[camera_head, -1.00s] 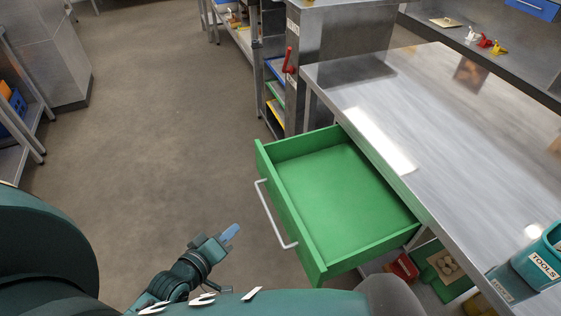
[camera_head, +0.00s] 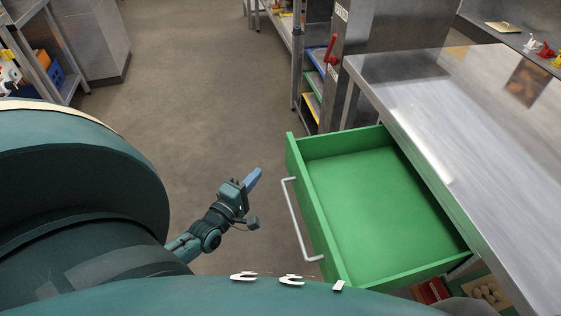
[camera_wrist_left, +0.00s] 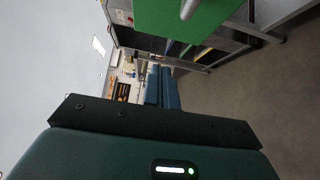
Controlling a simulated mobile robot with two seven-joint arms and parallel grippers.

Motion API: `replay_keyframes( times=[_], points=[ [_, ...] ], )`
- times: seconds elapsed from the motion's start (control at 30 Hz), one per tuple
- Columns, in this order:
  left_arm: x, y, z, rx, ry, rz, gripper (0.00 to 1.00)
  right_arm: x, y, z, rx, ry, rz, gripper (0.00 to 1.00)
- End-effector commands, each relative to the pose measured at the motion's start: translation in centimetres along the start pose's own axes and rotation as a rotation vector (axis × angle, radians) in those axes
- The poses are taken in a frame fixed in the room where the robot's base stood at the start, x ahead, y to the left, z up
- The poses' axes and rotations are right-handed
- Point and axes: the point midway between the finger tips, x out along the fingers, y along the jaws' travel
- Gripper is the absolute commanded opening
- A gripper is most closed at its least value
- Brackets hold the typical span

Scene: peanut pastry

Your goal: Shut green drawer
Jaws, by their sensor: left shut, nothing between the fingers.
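The green drawer (camera_head: 375,205) is pulled out from under the metal table and looks empty. Its front panel faces left and carries a pale bar handle (camera_head: 299,222). My left gripper (camera_head: 254,178) is shut and empty, with its blue fingers pointing up and right. It is to the left of the drawer front, apart from the handle. In the left wrist view the blue fingers (camera_wrist_left: 162,88) are together, and the green drawer front (camera_wrist_left: 180,18) with part of its handle shows at the top. My right gripper is in neither view.
The metal table (camera_head: 440,110) stands to the right, above the drawer. A rack with coloured trays (camera_head: 313,82) is beyond it. A shelf (camera_head: 40,60) stands at the far left. The floor (camera_head: 200,90) left of the drawer is clear.

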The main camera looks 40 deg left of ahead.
Motion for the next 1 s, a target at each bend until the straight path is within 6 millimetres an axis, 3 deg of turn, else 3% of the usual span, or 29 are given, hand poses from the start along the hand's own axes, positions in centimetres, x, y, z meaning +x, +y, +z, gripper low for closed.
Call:
replay_keyframes(
  times=[0.2,0.4,1.0],
  points=[
    [4.9,0.0,0.1,0.002,-0.001,0.002,0.0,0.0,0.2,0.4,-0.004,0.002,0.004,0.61],
    [7.2,0.0,1.9,-0.002,-0.001,0.0,0.0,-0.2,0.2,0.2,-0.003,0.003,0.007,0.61],
    [8.3,0.0,3.0,0.002,-0.001,-0.001,0.0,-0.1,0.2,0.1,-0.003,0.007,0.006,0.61]
  ],
)
